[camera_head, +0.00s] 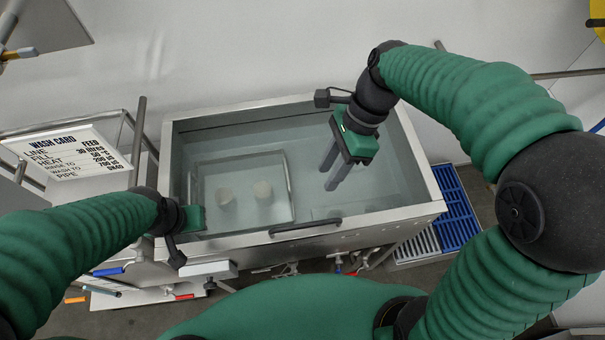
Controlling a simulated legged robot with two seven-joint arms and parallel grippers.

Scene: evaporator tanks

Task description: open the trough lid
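The steel trough (420,214) stands in the middle of the view, with a greyish, see-through surface across its top. I cannot tell whether that surface is a clear lid or water. A black bar handle (305,226) lies along the near edge. My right gripper (331,182) points down over the right half of the trough, beyond the handle and apart from it. Its two grey fingers are slightly apart with nothing between them. My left gripper (194,218) is at the trough's near left corner; its fingers are hidden or too unclear to read.
A tray (282,217) with two pale round pieces shows within the trough. A wash card (68,152) stands at left. Blue and white grates (458,207) lie at right. Pipes and valves run below the near side. A wall is behind.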

